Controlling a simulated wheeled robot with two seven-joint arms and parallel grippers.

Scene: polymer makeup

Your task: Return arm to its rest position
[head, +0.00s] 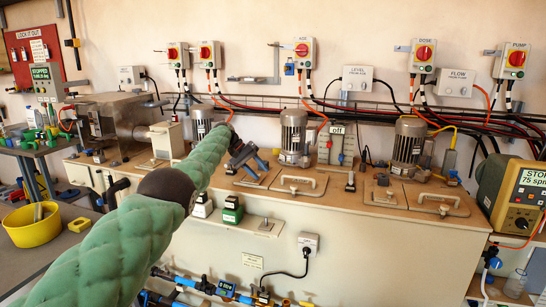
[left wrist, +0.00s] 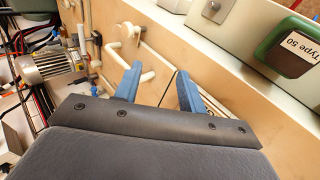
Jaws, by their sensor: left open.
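My left arm (head: 90,250), in a green padded cover, reaches from the lower left over the bench in the head view. Its left gripper (head: 255,168) is above the wooden bench top, left of the middle motor. In the left wrist view the left gripper (left wrist: 159,70) has its two blue fingers apart. Nothing is between them; a cream pipe handle and the bench top show beyond. My right gripper is not in view.
Motors (head: 292,135) and cream pipe handles (head: 300,184) stand on the bench top (head: 345,200). Switches and cables line the wall. A yellow bowl (head: 32,228) is at left, and a control box (head: 515,195) at right.

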